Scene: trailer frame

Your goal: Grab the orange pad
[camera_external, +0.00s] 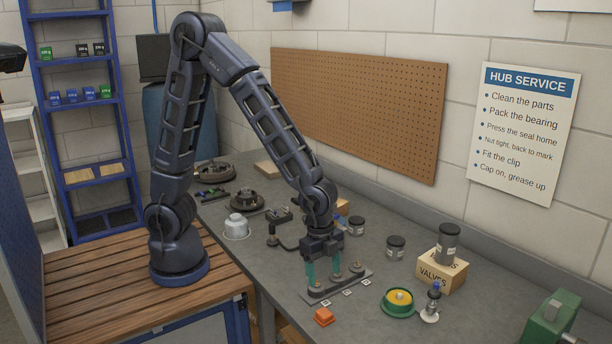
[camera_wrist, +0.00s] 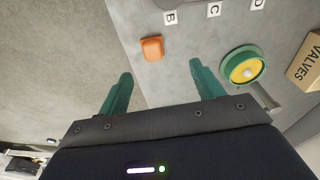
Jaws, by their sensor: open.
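The orange pad (camera_external: 323,316) lies on the grey bench top near its front edge, below and in front of my gripper in the external view. In the wrist view the orange pad (camera_wrist: 152,48) is a small rounded block, beyond the fingertips and between their lines, nearer the left finger. My gripper (camera_external: 323,272) is open and empty, with green fingers pointing down above the bench. The wrist view shows both fingers of my gripper (camera_wrist: 160,72) spread apart, not touching the pad.
A plate with posts and labels (camera_external: 340,286) stands just behind the pad. A green dish with a yellow centre (camera_external: 398,302) and a small fitting (camera_external: 431,304) are to the right. A VALVES box (camera_external: 442,275) bears a dark jar (camera_external: 447,243). A green vise-like block (camera_external: 548,320) is far right.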

